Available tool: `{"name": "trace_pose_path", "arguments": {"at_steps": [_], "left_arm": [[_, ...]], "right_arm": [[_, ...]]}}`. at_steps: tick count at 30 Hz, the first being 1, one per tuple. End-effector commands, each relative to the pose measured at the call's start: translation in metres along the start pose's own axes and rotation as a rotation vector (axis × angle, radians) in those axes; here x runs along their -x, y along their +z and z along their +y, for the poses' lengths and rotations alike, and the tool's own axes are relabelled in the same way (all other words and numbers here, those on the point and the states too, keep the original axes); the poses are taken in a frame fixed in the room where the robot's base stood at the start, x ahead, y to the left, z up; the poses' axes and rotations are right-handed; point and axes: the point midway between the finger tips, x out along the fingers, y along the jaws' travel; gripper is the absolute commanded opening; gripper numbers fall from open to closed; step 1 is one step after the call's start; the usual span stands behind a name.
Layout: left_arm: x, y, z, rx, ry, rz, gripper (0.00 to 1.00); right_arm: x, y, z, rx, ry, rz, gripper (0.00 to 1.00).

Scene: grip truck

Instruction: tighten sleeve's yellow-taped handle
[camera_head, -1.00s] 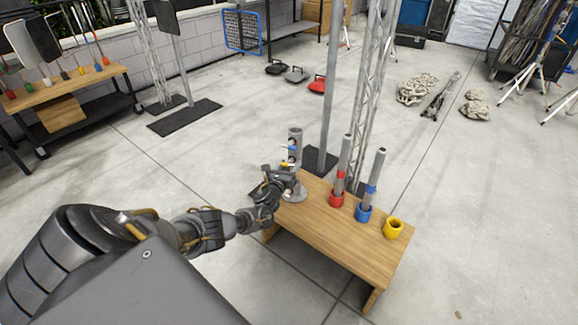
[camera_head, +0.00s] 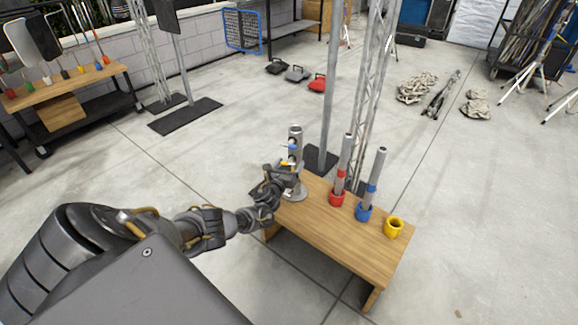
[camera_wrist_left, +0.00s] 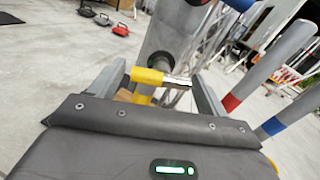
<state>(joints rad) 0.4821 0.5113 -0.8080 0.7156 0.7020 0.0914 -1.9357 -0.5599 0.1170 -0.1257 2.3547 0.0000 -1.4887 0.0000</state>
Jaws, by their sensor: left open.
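The grey metal sleeve (camera_head: 295,137) stands upright on a round base (camera_head: 297,195) at the bench's far left end. A blue-taped handle (camera_head: 289,146) sticks out of it above my left gripper (camera_head: 285,171). The yellow-taped handle (camera_wrist_left: 147,76) shows in the left wrist view, crosswise between the two fingers, with a bare metal part to its right. The left gripper also shows there (camera_wrist_left: 158,92), open, its fingers on either side of the handle. Whether a finger touches the handle I cannot tell. The sleeve (camera_wrist_left: 172,35) rises just beyond. My right gripper is not in view.
The wooden bench (camera_head: 335,235) also carries a red cup (camera_head: 337,200) and a blue cup (camera_head: 363,212), each holding a grey tube, and an empty yellow cup (camera_head: 393,228). A pole and a truss (camera_head: 370,95) stand behind. The floor in front is clear.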

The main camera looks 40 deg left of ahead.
Motion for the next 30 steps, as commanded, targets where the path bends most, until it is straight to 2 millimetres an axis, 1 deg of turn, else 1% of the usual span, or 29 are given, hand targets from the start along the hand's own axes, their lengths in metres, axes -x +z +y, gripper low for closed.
{"name": "trace_pose_path", "arguments": {"at_steps": [6,8,9,11,18,21,24,30], "left_arm": [[0.004,0.001,0.000,0.000,0.000,0.000,0.76],[0.010,0.001,0.000,-0.001,-0.001,0.002,0.76],[0.014,0.002,-0.001,0.000,-0.002,0.002,0.76],[0.023,0.003,0.000,0.000,-0.002,0.002,0.76],[0.068,0.003,0.000,0.000,-0.002,0.004,0.76],[0.086,0.002,-0.001,0.001,-0.001,0.003,0.76],[0.098,0.001,0.000,0.000,-0.001,0.002,0.76],[0.108,0.000,0.000,0.000,0.000,0.000,0.76]], "right_arm": [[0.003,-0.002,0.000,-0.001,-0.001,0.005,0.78],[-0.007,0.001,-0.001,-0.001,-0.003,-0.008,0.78],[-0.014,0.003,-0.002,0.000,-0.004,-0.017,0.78],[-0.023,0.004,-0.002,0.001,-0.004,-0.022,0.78],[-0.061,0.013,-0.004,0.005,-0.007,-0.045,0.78],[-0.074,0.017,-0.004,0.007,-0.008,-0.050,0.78],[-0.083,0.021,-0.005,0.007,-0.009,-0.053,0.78],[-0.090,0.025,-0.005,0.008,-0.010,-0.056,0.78]]}}
